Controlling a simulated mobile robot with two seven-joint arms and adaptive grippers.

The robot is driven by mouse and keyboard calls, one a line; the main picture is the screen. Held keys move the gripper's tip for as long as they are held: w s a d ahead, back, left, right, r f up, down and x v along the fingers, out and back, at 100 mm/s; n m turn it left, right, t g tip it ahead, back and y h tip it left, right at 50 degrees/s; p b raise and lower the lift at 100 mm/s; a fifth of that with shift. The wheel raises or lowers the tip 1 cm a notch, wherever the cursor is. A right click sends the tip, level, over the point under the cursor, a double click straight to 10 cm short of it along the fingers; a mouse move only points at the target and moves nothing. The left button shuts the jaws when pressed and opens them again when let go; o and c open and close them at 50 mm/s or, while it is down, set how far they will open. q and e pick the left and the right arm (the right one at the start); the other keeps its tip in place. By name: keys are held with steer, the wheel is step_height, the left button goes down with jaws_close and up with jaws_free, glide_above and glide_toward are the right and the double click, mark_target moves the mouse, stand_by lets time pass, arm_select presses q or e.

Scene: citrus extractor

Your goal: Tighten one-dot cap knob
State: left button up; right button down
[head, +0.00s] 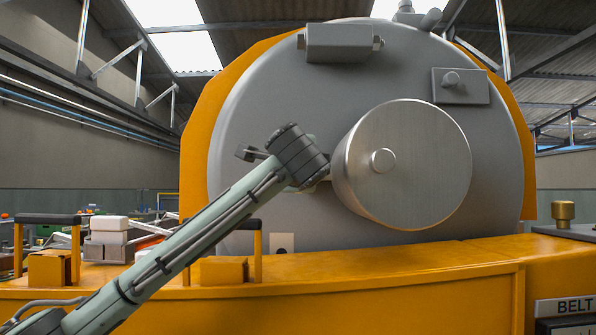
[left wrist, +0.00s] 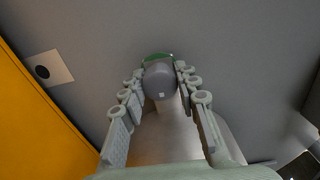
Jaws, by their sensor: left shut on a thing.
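The cap knob (left wrist: 160,80) is a grey rounded knob with a small pale square mark on its front and a green edge behind it, against the machine's grey face. My left gripper (left wrist: 161,74) has its fingers on both sides of the knob and is shut on it. In the head view my left arm reaches up to the grey drum face (head: 250,130); the knob and fingertips are hidden there behind my wrist and the steel cylinder. A pale plate with one black dot (left wrist: 48,68) is at left in the wrist view and low on the drum (head: 282,242). My right gripper is not in view.
A large steel cylinder (head: 420,165) juts out just right of my left wrist. The orange machine ledge (head: 400,275) runs below. Black-topped orange brackets (head: 48,219) and a white-topped block (head: 108,238) stand at left. A brass knob (head: 563,212) is at far right.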

arm_select(q)
steer(key=shift+d+f, duration=0.1)
steer(key=shift+f, duration=0.1)
steer(key=o, duration=1.2)
steer(key=shift+s+r, duration=0.1)
steer(key=shift+r, duration=0.05)
steer(key=shift+s, duration=0.1)
steer(key=s, duration=1.1)
steer(key=shift+s, duration=0.4)
